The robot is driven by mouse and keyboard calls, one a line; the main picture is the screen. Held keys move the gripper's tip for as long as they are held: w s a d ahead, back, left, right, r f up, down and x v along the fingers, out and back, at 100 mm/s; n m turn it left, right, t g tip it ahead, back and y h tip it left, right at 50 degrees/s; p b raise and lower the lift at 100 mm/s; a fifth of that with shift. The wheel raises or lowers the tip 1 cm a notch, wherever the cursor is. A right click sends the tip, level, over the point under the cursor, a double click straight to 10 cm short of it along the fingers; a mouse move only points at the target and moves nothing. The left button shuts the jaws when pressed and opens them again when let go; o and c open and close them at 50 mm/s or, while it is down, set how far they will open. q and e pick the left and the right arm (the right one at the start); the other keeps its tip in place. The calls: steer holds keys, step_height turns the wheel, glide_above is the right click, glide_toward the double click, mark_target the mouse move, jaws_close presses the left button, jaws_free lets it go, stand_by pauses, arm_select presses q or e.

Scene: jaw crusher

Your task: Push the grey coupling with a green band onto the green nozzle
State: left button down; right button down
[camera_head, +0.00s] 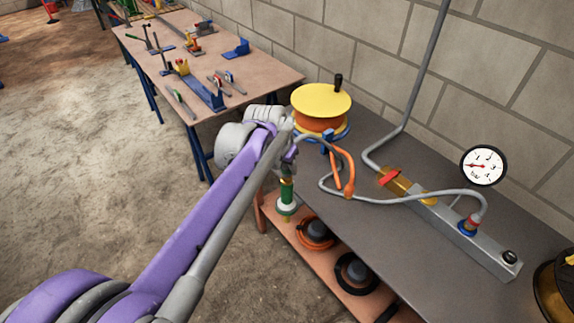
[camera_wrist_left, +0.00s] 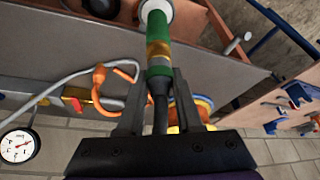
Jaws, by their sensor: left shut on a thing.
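My left gripper (camera_head: 287,158) is shut on the grey coupling (camera_wrist_left: 160,87), which sits between its two fingers in the left wrist view. The coupling's green band (camera_wrist_left: 159,71) shows just beyond the fingertips. The green nozzle (camera_wrist_left: 155,27) with a white flange is straight ahead, in line with the coupling. A brass section (camera_wrist_left: 158,50) lies between the two green parts. In the head view the nozzle (camera_head: 287,192) stands upright below the gripper, beside the bench edge. The coupling is mostly hidden there by my gripper. I cannot tell how far it is seated.
A grey hose runs from the gripper to a bar-shaped manifold (camera_head: 488,249) on the grey bench (camera_head: 390,235). A pressure gauge (camera_head: 483,166), a yellow-topped reel (camera_head: 321,102) and an orange hose (camera_head: 349,180) are near. Black and orange coils lie on the lower shelf (camera_head: 333,278).

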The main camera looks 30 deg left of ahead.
arm_select(q)
steer(key=shift+f, duration=0.45)
steer(key=c, duration=0.5)
jaws_free()
steer(key=shift+r, duration=0.1)
steer(key=p+v, duration=0.1)
steer(key=v, duration=0.9)
steer(key=shift+r, duration=0.35)
steer(key=shift+s, duration=0.15)
steer(key=s+d+f+p, duration=0.3)
steer(key=s+d+f, duration=0.2)
steer(key=s, duration=0.3)
steer(key=s+d+f+p, duration=0.3)
steer(key=s+d+f, duration=0.2)
steer(key=s, duration=0.4)
steer(key=shift+d+f+t, duration=0.2)
steer(key=shift+f+t, duration=0.15)
steer(key=shift+t, duration=0.05)
